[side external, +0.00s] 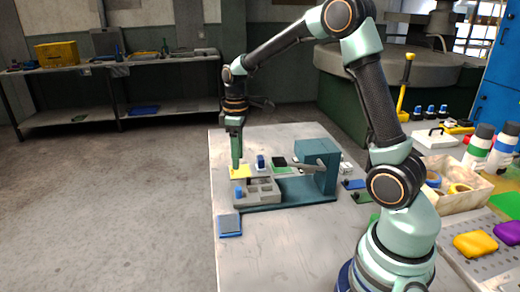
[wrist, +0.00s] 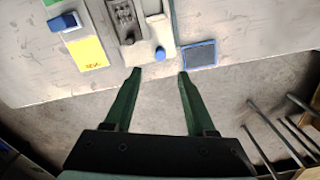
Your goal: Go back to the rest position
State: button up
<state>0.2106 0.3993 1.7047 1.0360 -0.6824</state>
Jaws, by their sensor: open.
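My gripper (side external: 237,166) points down at the far left part of the work table, above or in front of the yellow card (side external: 240,171); the side view does not settle how high. In the wrist view my gripper (wrist: 158,74) has its two green fingers apart, with nothing between them. The grey compartment block (side external: 264,189) lies beside the teal press (side external: 318,166). A blue knob (wrist: 160,53) stands at the block's end. The yellow card (wrist: 88,53) lies to its left in the wrist view, and a blue-framed grey pad (wrist: 199,54) to its right.
A blue stamp-like piece (side external: 260,162) and a dark and green piece (side external: 279,162) stand behind the block. A cream box (side external: 455,188) with tape rolls and several bottles are at the right.

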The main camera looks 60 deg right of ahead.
jog(key=shift+r, duration=0.7)
jog(key=s+a+r+m+t, duration=0.2)
jog(key=s+a+r, duration=0.2)
jog(key=s, duration=0.3)
jog(key=s+a+r+m+t, duration=0.3)
jog(key=s+a+r, duration=0.2)
jog(key=s, duration=0.2)
jog(key=shift+t, duration=0.3)
